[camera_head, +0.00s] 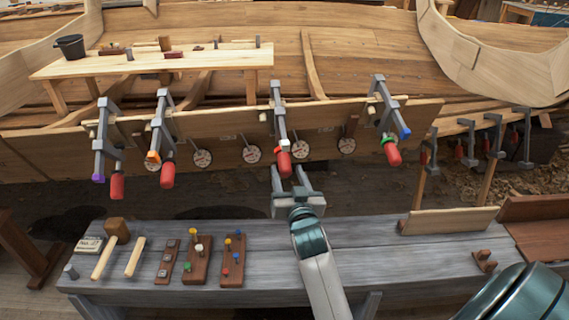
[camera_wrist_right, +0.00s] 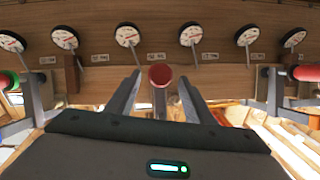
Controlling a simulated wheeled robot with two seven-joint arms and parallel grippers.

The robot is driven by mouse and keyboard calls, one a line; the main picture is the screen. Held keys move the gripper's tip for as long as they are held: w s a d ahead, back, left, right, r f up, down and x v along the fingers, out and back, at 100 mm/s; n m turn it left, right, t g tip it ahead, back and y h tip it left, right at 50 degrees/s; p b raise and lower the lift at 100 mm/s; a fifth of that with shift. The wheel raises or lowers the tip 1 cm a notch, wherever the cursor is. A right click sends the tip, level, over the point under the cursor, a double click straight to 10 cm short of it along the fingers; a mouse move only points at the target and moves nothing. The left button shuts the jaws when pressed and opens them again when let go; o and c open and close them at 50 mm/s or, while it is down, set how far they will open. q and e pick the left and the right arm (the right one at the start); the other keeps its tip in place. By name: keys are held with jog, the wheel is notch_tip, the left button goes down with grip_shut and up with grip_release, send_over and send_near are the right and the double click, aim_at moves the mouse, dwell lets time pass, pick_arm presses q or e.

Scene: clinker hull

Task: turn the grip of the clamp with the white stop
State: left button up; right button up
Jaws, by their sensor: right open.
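The clamp with the white stop (camera_head: 283,143) is a grey bar clamp (camera_head: 278,105) hanging on the hull plank, third from the left in the head view. Its red grip (camera_head: 285,164) hangs below the stop. My right gripper (camera_head: 290,175) is open just below and in front of this grip. In the right wrist view the round red end of the grip (camera_wrist_right: 160,76) shows between the two spread fingers, with a gap on each side. The wrist view does not show the white stop. My left gripper is not in view.
Similar clamps with purple (camera_head: 98,178), orange (camera_head: 153,156) and blue (camera_head: 404,133) stops hang along the plank (camera_head: 225,125). Round dials hang between them. Below is a grey workbench (camera_head: 365,255) with a mallet (camera_head: 116,230) and peg boards (camera_head: 197,270); its middle right is clear.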

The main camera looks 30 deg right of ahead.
aim_at(284, 165)
jog(key=x, duration=0.3)
jog(key=shift+w+d, duration=0.15)
jog(key=shift+w, duration=0.15)
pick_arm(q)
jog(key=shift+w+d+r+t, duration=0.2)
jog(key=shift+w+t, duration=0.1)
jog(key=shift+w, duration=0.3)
pick_arm(e)
jog(key=shift+w+d, duration=0.2)
jog(key=shift+w, duration=0.25)
jog(key=shift+c, duration=0.6)
jog(key=c, duration=0.9)
jog(key=shift+a+n+h+p, duration=0.1)
jog(key=shift+n+h+p, duration=0.3)
jog(key=shift+n+p, duration=0.15)
jog(key=shift+n+g+h, duration=0.4)
jog(key=shift+n, duration=0.05)
jog(key=shift+f+n+h, duration=0.1)
jog(key=shift+n+h, duration=0.2)
jog(key=shift+n, duration=0.1)
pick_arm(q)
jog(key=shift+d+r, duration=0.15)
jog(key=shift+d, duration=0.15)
pick_arm(e)
jog(key=shift+n+h, duration=0.3)
